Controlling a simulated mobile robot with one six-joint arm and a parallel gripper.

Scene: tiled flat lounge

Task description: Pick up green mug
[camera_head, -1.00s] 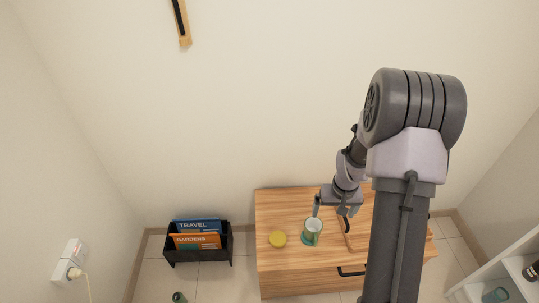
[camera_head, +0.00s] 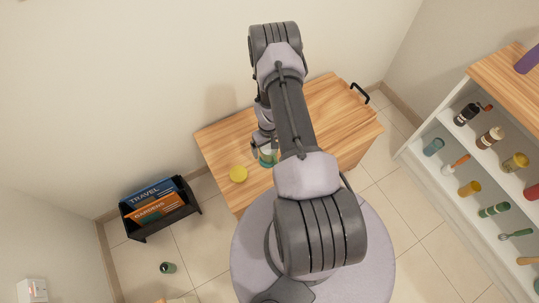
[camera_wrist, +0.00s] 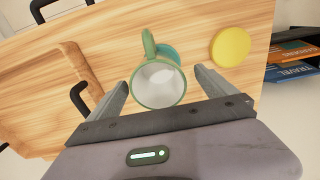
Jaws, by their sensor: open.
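The green mug (camera_wrist: 158,84) stands on the wooden cabinet top (camera_wrist: 50,50). In the wrist view I look into its pale inside, with its green rim towards me and its handle pointing to the top of the picture. My gripper (camera_wrist: 160,78) is open, with one finger on each side of the mug and visible gaps between them and it. In the head view the mug (camera_head: 267,158) is partly hidden by my arm, and my gripper is mostly hidden there.
A round yellow object (camera_head: 238,174) lies close beside the mug. A black rack (camera_head: 160,208) with books stands on the floor at left. A white shelf (camera_head: 455,150) with bottles and utensils stands at right. A wooden piece (camera_wrist: 82,68) lies across the cabinet top.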

